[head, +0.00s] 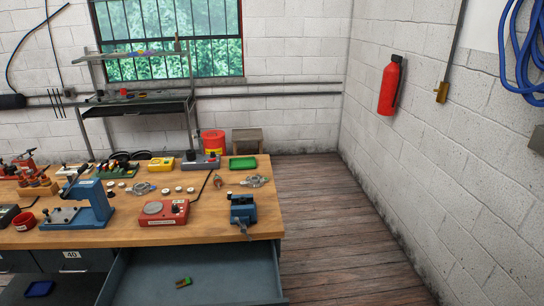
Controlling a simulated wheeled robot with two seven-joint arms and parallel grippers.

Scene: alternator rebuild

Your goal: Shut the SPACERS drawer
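A grey drawer (225,273) under the workbench's right end stands pulled well out. Its front panel lies below the bottom edge of the picture, so no SPACERS label can be read. A small green and brown object (184,282) lies on the drawer floor. Neither of my grippers shows in the head view.
The wooden workbench (120,231) carries a red scale-like device (164,211), a blue press (86,202), a blue vise (243,210) and small parts. A closed front marked 40 (70,260) sits left of the drawer. The plank floor (330,220) on the right is clear.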

